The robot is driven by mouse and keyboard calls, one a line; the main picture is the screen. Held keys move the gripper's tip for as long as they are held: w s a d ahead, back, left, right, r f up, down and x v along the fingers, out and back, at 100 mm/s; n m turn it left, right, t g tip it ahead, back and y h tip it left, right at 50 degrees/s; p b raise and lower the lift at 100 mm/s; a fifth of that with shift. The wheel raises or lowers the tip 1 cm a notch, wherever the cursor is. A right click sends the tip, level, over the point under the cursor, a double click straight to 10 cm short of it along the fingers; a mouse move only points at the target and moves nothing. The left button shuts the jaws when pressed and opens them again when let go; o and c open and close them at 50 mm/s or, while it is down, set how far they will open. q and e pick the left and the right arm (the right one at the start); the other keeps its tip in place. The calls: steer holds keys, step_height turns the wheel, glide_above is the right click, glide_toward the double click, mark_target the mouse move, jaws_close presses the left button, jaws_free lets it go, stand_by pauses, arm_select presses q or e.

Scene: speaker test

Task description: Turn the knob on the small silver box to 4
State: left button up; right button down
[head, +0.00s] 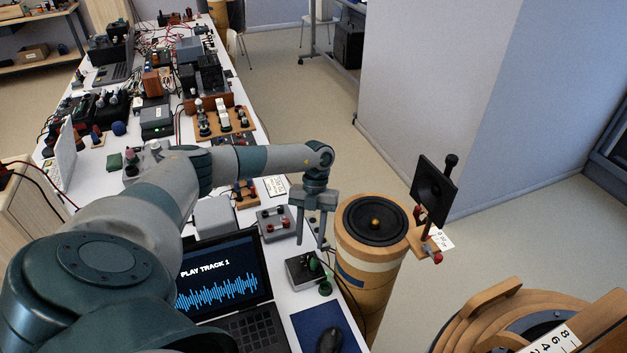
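A small silver box (299,270) with a dark top sits on the white table to the right of the laptop. My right gripper is not in view.
A laptop (222,271) reading "PLAY TRACK 1" stands left of the box. A grey box with red knobs (277,223) is behind it. A mouse (329,341) lies in front. A round speaker (375,219) on a cardboard tube stands close to the right.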

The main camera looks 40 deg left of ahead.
arm_select(q)
steer(key=b+v, duration=0.4)
steer(key=v, duration=0.9)
steer(key=shift+w, duration=0.1)
steer(key=s+a+n+p, duration=0.1)
steer(key=n+p, duration=0.1)
steer(key=a+n+t+h+p, duration=0.1)
steer(key=n+p, duration=0.1)
steer(key=s+a+n+p, duration=0.1)
steer(key=n+p, duration=0.1)
steer(key=shift+s+t+h, duration=0.3)
steer(key=shift+f, duration=0.15)
